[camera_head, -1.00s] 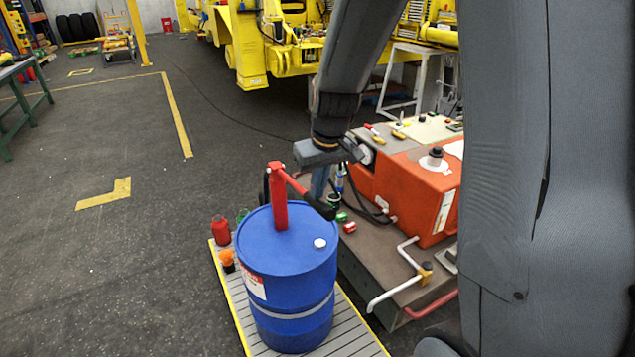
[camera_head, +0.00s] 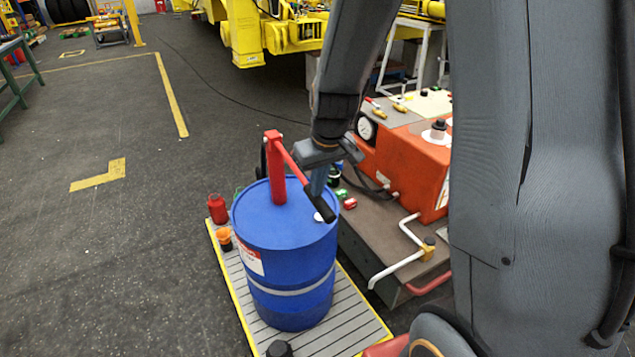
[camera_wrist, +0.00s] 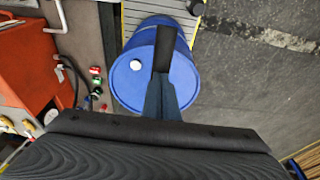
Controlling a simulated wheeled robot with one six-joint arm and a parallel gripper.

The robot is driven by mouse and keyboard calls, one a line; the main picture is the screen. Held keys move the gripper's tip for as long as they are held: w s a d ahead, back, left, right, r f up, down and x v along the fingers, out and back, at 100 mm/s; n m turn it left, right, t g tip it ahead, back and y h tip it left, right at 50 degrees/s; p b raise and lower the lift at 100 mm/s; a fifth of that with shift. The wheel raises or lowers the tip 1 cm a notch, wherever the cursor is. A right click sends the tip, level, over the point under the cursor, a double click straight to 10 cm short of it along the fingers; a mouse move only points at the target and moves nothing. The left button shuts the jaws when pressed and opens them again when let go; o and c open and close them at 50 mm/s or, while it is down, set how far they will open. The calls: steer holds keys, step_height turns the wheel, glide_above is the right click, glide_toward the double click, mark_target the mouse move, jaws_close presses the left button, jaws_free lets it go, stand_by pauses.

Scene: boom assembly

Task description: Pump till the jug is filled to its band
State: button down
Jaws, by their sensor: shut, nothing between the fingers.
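A blue drum (camera_head: 285,290) stands on a slatted pallet, with a red hand pump (camera_head: 277,170) upright on its lid. The pump's red lever slopes steeply down to the right and ends in a black grip (camera_head: 320,206), low over the lid. My gripper (camera_head: 317,188) is shut and empty, pointing down right at the grip; whether they touch is unclear. In the wrist view the shut fingers (camera_wrist: 160,98) reach toward the black grip (camera_wrist: 164,48) above the drum (camera_wrist: 182,82). I cannot make out the jug for sure; a greenish thing (camera_head: 238,190) is mostly hidden behind the drum.
A red container (camera_head: 217,208) and an orange-topped cup (camera_head: 224,238) stand left of the drum on the pallet (camera_head: 236,287). An orange machine (camera_head: 410,165) with white pipes stands close on the right. Open floor lies to the left.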

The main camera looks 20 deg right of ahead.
step_height(320, 180, up, 19)
steer(key=p, duration=1)
steer(key=shift+f+p, duration=0.2)
steer(key=shift+p, duration=0.15)
stand_by(0.6)
steer(key=s+f+m, duration=0.2)
steer(key=s+f, duration=0.1)
steer(key=s, duration=1.4)
step_height(320, 180, down, 13)
steer(key=w+g+b, duration=0.1)
steer(key=b, duration=1)
steer(key=shift+w+h+b, duration=0.25)
steer(key=shift+h+b, duration=0.05)
steer(key=shift+s+a, duration=0.1)
